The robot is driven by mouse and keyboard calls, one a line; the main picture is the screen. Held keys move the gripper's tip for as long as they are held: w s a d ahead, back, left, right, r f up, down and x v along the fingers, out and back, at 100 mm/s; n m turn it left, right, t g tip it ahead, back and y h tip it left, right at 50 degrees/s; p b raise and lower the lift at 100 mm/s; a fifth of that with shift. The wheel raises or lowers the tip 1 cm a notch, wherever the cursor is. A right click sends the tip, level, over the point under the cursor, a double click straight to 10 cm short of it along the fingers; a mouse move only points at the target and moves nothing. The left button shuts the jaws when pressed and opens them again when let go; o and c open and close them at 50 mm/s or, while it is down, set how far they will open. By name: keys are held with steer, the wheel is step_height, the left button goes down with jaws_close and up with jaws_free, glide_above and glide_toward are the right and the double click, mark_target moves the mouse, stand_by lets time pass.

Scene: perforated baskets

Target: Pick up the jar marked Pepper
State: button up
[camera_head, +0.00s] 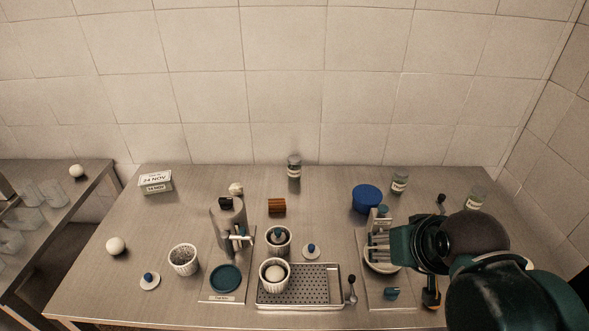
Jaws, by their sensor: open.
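Three small glass jars with dark lids and pale labels stand upright at the back of the table: one jar (294,168) at the back middle, one jar (399,183) to the right of the blue tub, and one jar (475,198) at the far right. The lettering is too small to read, so I cannot tell which is marked Pepper. My gripper (377,243) is open at the end of my dark green arm, over the right part of the table and in front of the jars, apart from all three. Its fingertips are hard to separate from the items behind them.
A blue tub (367,198) stands near the middle jar. A perforated metal tray (315,287), white ribbed cups (183,260) and a grey device (229,225) fill the front and middle. A white date block (155,183) sits back left. The back strip between jars is mostly clear.

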stand_by(0.3)
steer(key=w+a+r+n+g+p, duration=0.1)
steer(key=w+a+r+n+p, duration=0.1)
steer(key=w+r, duration=0.3)
steer(key=w+a+r+n+g+p, duration=0.1)
steer(key=w+r+n+p, duration=0.15)
steer(key=w, duration=0.55)
steer(key=n+g+p, duration=0.5)
steer(key=n+p, duration=0.6)
steer(key=n, duration=0.3)
glide_above(294, 158)
steer(key=shift+m, duration=0.25)
steer(key=f, duration=1.3)
steer(key=shift+s+d+f, duration=0.3)
steer(key=shift+d+f, duration=0.05)
steer(key=shift+d, duration=0.05)
steer(key=shift+w+a+f, duration=0.25)
steer(key=shift+f, duration=0.3)
